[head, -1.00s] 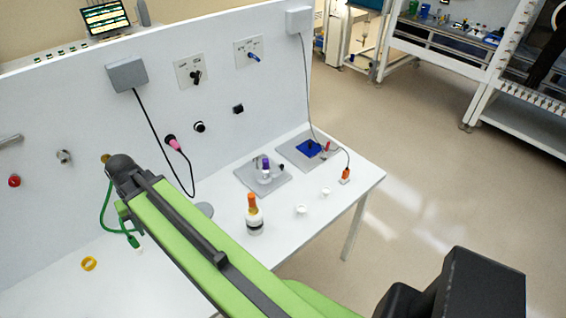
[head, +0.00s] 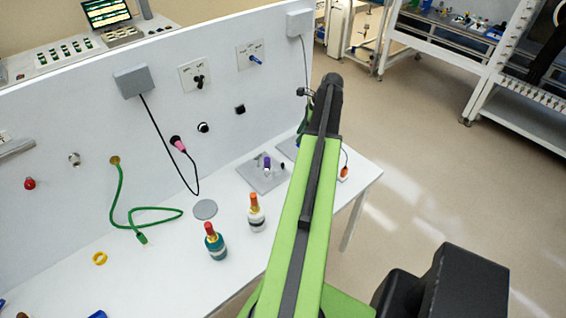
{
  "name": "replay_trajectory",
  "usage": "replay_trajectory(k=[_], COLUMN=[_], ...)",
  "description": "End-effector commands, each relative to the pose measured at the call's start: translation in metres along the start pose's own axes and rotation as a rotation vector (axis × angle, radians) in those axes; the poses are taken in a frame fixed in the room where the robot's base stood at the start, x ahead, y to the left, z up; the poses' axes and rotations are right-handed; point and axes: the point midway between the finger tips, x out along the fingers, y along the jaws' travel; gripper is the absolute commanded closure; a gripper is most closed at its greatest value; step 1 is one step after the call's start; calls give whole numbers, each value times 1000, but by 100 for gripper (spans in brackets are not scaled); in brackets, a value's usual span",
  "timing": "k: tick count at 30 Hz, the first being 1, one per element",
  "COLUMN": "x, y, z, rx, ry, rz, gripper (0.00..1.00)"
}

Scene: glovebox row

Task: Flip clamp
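A grey plate (head: 268,184) on the white bench carries a small upright clamp-like fixture with a purple part (head: 267,163). Behind it to the right, a second grey plate (head: 284,146) is mostly covered by my arm. In the earlier frame this plate shows a blue block and a small red part, both hidden now. My gripper (head: 301,112) is at the far end of my arm, in front of the panel's right end and above the second plate. It is small, dark and partly hidden, so its fingers cannot be made out.
Two bottles, one red-capped (head: 215,242) and one orange-capped (head: 256,213), stand left of my arm. A green hose (head: 150,211), a grey disc (head: 205,209) and a yellow ring (head: 99,258) are further left. An orange plug (head: 344,172) is near the right edge.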

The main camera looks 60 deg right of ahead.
Motion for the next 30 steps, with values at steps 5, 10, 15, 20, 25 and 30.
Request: replay_trajectory(k=[5,10,15,20,25,30], x=[21,54,93,127,161,174], y=[0,1,1,1,0,0], z=[-2,-4,-4,-5,-4,-2], rx=[-2,-3,-4,-4,-3,-2], ry=[1,1,1,1,2,2], rz=[0,0,1,1,0,-1], gripper=[63,63,63,63,63,63])
